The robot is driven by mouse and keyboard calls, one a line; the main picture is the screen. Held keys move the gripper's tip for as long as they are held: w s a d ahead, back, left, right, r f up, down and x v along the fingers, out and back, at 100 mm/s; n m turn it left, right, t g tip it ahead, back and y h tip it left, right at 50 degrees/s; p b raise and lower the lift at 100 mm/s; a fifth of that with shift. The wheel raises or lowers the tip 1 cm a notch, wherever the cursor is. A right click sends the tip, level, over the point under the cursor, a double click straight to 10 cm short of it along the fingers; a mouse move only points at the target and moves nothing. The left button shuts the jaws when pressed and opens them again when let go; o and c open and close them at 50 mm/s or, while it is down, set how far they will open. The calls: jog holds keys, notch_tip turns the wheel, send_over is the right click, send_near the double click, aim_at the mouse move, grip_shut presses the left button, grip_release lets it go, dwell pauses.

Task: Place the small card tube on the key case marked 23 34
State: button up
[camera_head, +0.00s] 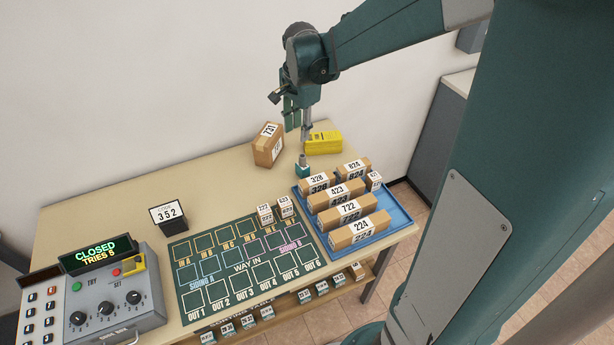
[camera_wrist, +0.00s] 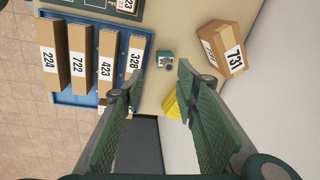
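A small teal case (camera_head: 302,172) stands on the table behind the blue tray, and its marking is too small to read. A short grey-brown cylinder, which looks like the small card tube (camera_head: 303,159), appears to stand upright on top of it. In the wrist view the teal case (camera_wrist: 164,65) shows a pale label and a round end on it, just beyond my fingertips. My gripper (camera_head: 299,124) is above and behind the case, fingers pointing down. It is open and empty, with its fingers (camera_wrist: 160,76) wide apart.
A yellow block (camera_head: 323,142) and a carton marked 731 (camera_head: 268,146) stand close behind. The blue tray (camera_head: 400,217) holds several long cartons. Several small labelled cases fill the lower shelf.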

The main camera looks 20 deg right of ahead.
jog(key=s+a+r+n+t, duration=0.2)
jog(key=s+n, duration=0.3)
jog(key=s, duration=0.3)
jog(key=s+a+r+n+t, duration=0.1)
jog(key=s+a+r+n, duration=0.2)
jog(key=s, duration=0.6)
jog(key=s+a+r+n+t, duration=0.2)
jog(key=s+a+n, duration=0.2)
jog(key=s+n, duration=0.3)
jog(key=shift+s+r+t, duration=0.3)
jog(key=shift+s, duration=0.55)
jog(key=shift+a+f, duration=0.1)
notch_tip(320, 180, down, 7)
jog(key=b, duration=0.6)
jog(key=shift+r+b, duration=0.2)
jog(key=shift+b, duration=0.15)
